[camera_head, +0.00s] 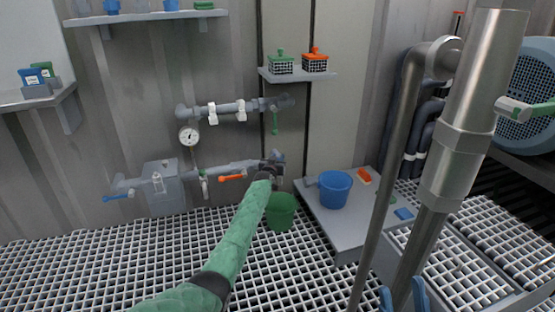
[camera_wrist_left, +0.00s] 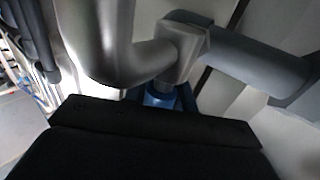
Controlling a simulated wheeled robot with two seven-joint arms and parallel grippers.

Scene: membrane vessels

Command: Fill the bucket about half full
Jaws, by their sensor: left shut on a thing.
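A green bucket (camera_head: 281,212) stands on the floor grating below the pipe end. A blue bucket (camera_head: 335,189) stands on the grey platform to its right. I cannot make out the water level in either. My left gripper (camera_head: 270,174) is at the end of the lower wall pipe (camera_head: 232,168), above the green bucket, with my green arm in front. In the left wrist view it is shut on a small blue part (camera_wrist_left: 159,99) beneath a grey pipe fitting (camera_wrist_left: 183,45); the dark gripper body hides the rest.
A large metal pipe (camera_head: 462,130) blocks the right foreground. The grey platform (camera_head: 340,232) bears an orange block (camera_head: 364,175).

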